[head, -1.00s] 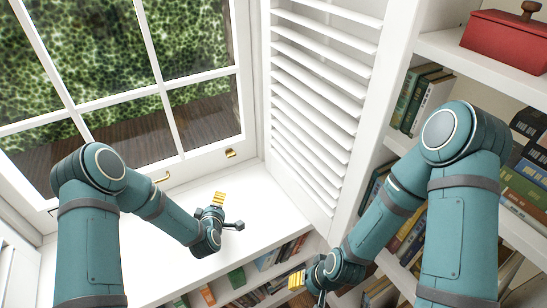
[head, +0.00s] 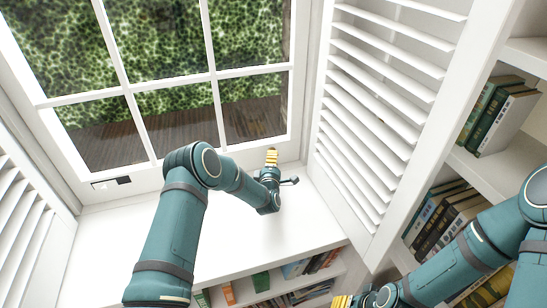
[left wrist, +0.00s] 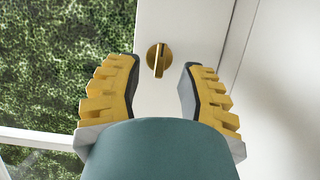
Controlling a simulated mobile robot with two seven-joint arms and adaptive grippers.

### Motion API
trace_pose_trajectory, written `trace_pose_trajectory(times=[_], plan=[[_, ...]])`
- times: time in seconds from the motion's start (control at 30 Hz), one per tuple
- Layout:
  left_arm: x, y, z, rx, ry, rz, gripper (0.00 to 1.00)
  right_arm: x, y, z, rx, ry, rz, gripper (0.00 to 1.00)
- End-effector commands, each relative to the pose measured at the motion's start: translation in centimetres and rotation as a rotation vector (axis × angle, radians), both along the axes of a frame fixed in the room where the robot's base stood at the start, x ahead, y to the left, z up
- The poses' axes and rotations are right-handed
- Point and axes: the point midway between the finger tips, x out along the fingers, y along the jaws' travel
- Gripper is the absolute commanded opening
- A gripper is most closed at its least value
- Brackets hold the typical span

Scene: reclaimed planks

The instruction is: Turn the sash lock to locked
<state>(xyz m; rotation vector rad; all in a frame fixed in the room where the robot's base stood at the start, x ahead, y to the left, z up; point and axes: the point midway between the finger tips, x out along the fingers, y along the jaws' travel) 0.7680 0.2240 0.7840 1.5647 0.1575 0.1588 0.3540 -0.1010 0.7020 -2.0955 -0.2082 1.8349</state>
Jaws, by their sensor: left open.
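The sash lock (left wrist: 159,58) shows in the left wrist view as a round brass plate with a narrow brass lever, on the white window frame. The lever runs roughly up and down in that view. My left gripper (head: 271,157) has yellow ribbed fingers and is open. In the left wrist view its fingers stand on either side of the lock, apart from it, with nothing between them. In the head view the lock is hidden behind the left gripper. My right gripper (head: 342,301) is cut off at the bottom edge, and its jaws cannot be made out.
The white sill (head: 240,228) under the left arm is clear. A louvred shutter (head: 375,110) stands to the right of the window and another (head: 25,225) to the left. Bookshelves with books (head: 498,118) are at the right and below.

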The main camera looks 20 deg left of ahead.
Motion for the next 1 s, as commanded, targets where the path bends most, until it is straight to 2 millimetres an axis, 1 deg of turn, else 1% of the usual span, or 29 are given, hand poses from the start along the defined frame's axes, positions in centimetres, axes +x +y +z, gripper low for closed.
trace_pose_trajectory(times=[0.03,0.1,0.3,0.67,0.7,0.8,1.0], plan=[[0.8,0.2,-0.1,0.000,-0.002,0.001,0.39,0.0,0.0,-0.3,0.000,-0.001,0.000,0.46],[1.6,0.4,-0.2,0.000,-0.001,0.001,0.39,0.1,0.0,-0.5,0.000,-0.002,-0.001,0.46],[3.2,0.7,-0.1,0.000,0.000,0.001,0.39,0.2,0.0,-0.8,0.000,-0.004,-0.001,0.46],[3.5,0.7,0.0,0.000,0.001,0.000,0.39,0.2,0.0,-0.8,0.000,-0.004,-0.001,0.46],[3.5,0.7,0.0,0.000,0.001,0.000,0.32,0.2,0.0,-0.8,0.000,-0.004,-0.001,0.46],[3.5,0.7,0.0,0.000,0.001,0.000,0.00,0.2,0.0,-0.8,0.000,-0.004,-0.001,0.46],[3.5,0.7,0.0,0.001,0.001,0.000,0.00,0.1,0.0,-0.8,0.000,-0.004,-0.001,0.46]])
